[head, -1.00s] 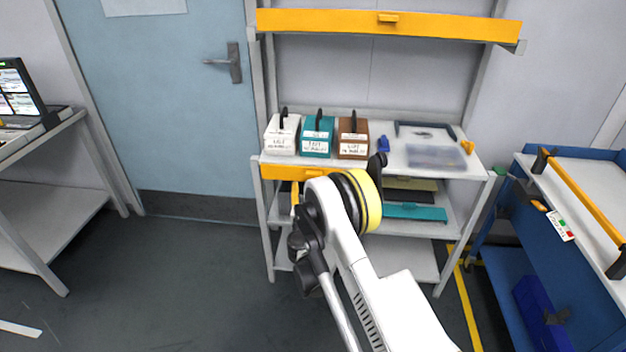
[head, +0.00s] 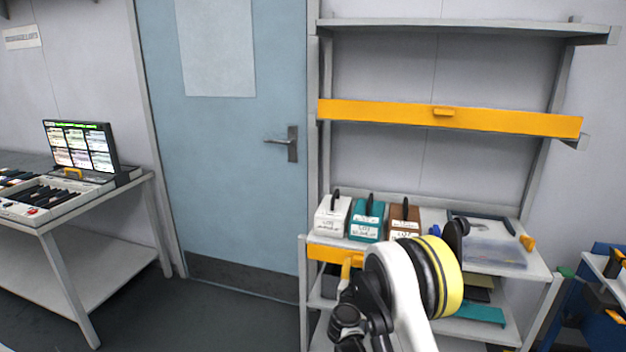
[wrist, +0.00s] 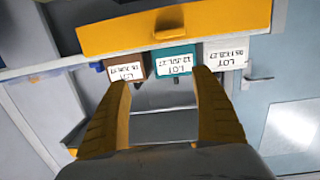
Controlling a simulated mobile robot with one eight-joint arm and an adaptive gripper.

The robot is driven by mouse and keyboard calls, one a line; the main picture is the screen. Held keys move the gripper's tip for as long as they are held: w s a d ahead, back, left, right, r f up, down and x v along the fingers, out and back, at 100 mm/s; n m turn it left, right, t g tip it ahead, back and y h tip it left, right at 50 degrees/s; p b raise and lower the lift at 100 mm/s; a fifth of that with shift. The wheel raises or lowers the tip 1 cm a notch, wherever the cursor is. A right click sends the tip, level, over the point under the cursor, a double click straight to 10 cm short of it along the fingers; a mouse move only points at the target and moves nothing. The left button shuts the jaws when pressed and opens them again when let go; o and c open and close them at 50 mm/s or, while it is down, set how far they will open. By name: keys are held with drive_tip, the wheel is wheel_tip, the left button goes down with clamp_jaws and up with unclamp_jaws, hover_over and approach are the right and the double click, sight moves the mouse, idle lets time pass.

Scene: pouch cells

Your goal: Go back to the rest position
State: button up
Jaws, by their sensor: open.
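My gripper (wrist: 165,95) shows in the wrist view with its two yellow fingers spread apart and nothing between them. In that view the shelf unit appears upside down beyond the fingers, with the lot boxes just past the fingertips. In the head view my arm is folded in front of the shelf unit. There the fingers are mostly hidden behind the arm, with a bit of yellow showing beside it. The white lot box (head: 331,217), teal lot box (head: 366,220) and brown lot box (head: 404,219) stand in a row on the shelf top.
A yellow-fronted upper shelf (head: 450,117) spans above the boxes. A clear tray (head: 495,250) lies right of them. A blue door (head: 220,150) and a bench (head: 95,215) with a screen (head: 82,146) are at the left. A blue cart (head: 600,290) is at the right edge. Floor shows between bench and shelf.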

drive_tip(key=s+d+r+g, duration=0.3)
drive_tip(key=s+r, duration=0.4)
drive_tip(key=r, duration=0.1)
drive_tip(key=s+d+r+g, duration=0.2)
drive_tip(key=s+d+r, duration=0.2)
drive_tip(key=s+r, duration=0.35)
drive_tip(key=s+a+n+g+y, duration=0.2)
drive_tip(key=s+y, duration=0.1)
drive_tip(key=s, duration=1.1)
drive_tip(key=s+a+n+g+y, duration=0.1)
drive_tip(key=s+a+n+y, duration=0.1)
drive_tip(key=s, duration=1.3)
drive_tip(key=shift+a+f+g+y, duration=0.25)
drive_tip(key=shift+a+g+y, duration=0.2)
drive_tip(key=shift+a, duration=0.35)
